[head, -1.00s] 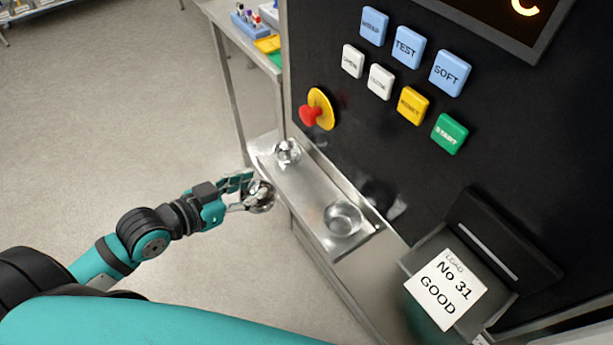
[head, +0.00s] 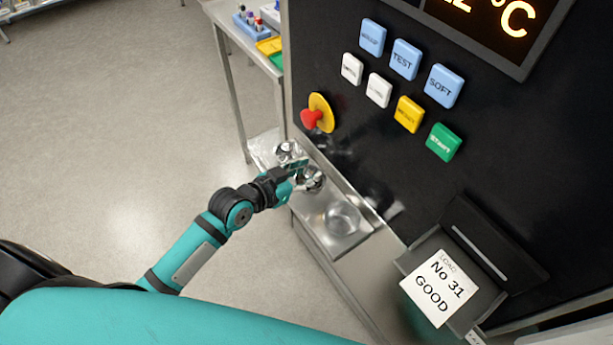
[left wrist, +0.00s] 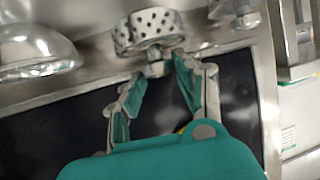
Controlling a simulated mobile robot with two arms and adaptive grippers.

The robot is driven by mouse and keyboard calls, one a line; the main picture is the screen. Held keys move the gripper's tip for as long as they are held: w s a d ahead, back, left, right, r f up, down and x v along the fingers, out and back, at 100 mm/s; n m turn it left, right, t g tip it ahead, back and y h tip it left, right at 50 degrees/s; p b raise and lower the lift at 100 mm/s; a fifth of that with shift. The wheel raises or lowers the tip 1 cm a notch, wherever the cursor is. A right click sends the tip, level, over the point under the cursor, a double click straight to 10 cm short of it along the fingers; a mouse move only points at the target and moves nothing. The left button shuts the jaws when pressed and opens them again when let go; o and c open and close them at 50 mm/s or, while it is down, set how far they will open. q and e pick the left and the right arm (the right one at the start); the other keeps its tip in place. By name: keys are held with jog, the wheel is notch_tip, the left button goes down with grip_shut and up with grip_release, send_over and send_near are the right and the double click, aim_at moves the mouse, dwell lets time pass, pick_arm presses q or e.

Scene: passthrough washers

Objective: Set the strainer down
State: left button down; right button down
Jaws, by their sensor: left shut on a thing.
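The strainer (head: 313,180) is a small shiny metal basket. In the left wrist view the strainer (left wrist: 150,30) shows its perforated wall and a knob below it. My left gripper (head: 298,176) is shut on it; in the left wrist view the fingers (left wrist: 157,68) close around the knob. The gripper holds it over the steel shelf (head: 308,213), between two other metal items. I cannot tell whether it touches the shelf. My right gripper is not in view.
A round metal bowl (head: 342,220) sits on the shelf's near part. Another small metal piece (head: 286,151) sits at its far end. The black panel with buttons and a red knob (head: 312,118) rises along the shelf's right side. A card (head: 440,288) reads "No 31 GOOD".

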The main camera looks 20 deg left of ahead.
pick_arm(q)
jog(key=shift+w+d+f, duration=0.15)
jog(key=shift+f, duration=1.1)
jog(key=c, duration=0.9)
grip_release()
jog(key=shift+f, duration=0.1)
